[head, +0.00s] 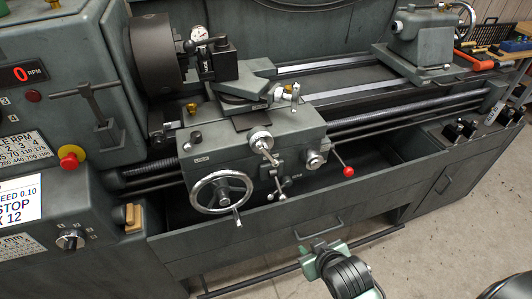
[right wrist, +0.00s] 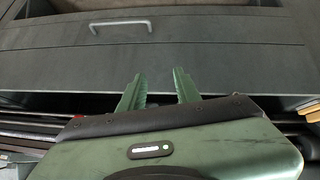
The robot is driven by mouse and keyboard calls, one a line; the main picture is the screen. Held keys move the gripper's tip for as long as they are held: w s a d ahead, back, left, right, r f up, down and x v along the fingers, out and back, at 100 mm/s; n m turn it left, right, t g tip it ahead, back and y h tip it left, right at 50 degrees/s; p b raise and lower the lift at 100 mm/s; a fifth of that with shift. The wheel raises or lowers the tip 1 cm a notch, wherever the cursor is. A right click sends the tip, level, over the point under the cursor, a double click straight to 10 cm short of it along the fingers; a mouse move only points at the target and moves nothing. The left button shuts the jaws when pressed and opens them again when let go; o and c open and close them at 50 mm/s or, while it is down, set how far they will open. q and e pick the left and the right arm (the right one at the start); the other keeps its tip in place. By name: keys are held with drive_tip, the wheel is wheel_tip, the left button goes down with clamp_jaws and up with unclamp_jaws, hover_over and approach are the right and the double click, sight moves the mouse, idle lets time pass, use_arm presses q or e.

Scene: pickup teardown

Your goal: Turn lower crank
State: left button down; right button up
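A grey-green lathe carriage (head: 235,150) carries several controls on its front, in the head view. A large chrome handwheel (head: 221,176) with a handle is at the left. Right of it is an upper crank (head: 262,142), and below that a smaller lower crank or lever (head: 274,181) hangs down the front. My right gripper (head: 318,243) is in front of the lathe, below and right of these controls and apart from them. In the right wrist view its two green fingers (right wrist: 158,77) are spread with nothing between them. My left gripper is not seen.
A red-knobbed lever (head: 348,171) sticks out right of the cranks. The chip tray front (head: 280,222) with a bar handle (head: 319,228) lies between my right gripper and the carriage; a handle also shows in the right wrist view (right wrist: 120,24). Open floor (head: 440,230) lies to the right.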

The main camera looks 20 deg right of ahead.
drive_tip(key=w+d+r+n+t, duration=0.1)
drive_tip(key=w+d+r+t, duration=0.1)
drive_tip(key=w+r+t, duration=0.75)
drive_tip(key=n+t+y, duration=0.4)
drive_tip(key=n+y, duration=0.2)
approach(268, 156)
drive_tip(key=d+x, duration=0.1)
drive_tip(key=x, duration=0.2)
drive_tip(key=shift+w+a+r, duration=0.25)
drive_tip(key=shift+w+a, duration=0.3)
drive_tip(key=shift+a, duration=0.1)
drive_tip(key=p+x, duration=0.1)
drive_tip(key=x, duration=0.6)
drive_tip(key=shift+f+p, duration=0.15)
drive_tip(key=shift+p, duration=0.15)
drive_tip(key=shift+c, duration=0.3)
clamp_jaws()
drive_tip(key=shift+m+h+b, duration=0.3)
drive_tip(key=shift+m+h, duration=0.4)
drive_tip(key=shift+m, duration=0.6)
